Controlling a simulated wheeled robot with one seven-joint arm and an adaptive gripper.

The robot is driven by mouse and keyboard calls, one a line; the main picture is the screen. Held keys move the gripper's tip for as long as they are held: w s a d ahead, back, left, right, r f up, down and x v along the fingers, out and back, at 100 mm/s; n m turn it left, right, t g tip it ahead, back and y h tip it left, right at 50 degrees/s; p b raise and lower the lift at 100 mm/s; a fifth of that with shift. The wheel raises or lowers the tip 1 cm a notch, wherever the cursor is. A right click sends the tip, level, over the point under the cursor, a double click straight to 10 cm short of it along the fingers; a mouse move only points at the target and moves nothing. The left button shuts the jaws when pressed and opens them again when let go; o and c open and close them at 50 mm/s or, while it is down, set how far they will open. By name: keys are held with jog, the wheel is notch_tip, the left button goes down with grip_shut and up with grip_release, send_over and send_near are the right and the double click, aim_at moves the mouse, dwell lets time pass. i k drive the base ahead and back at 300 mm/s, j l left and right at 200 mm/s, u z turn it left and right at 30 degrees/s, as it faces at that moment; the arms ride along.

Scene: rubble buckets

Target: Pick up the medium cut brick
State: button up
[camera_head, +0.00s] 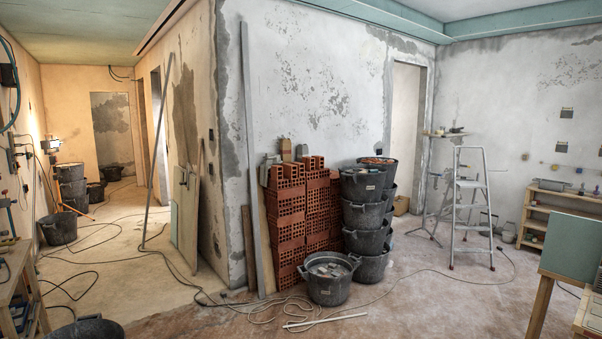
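A tall stack of red hollow bricks (287,222) stands against the grey wall in the middle. Shorter pieces lie on its top: a tan block (285,149), a greyish block (302,152), and a red hollow piece (312,163). A grey slab-like piece (267,167) sits at the stack's upper left corner. I cannot tell which of these, if any, is the medium cut brick. Rubble in the buckets is too small to make out piece by piece. My gripper is not in view.
A rubble bucket (329,285) stands before the stack, and stacked black buckets (364,215) stand to its right. Cables (262,312) trail over the floor. A stepladder (471,205) stands further right. The floor at centre right (430,290) is mostly clear.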

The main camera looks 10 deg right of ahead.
aim_at(300, 166)
jog(key=z, duration=5.05)
jog(key=u, duration=5)
jog(key=i+u, duration=0.1)
jog(key=i, duration=0.85)
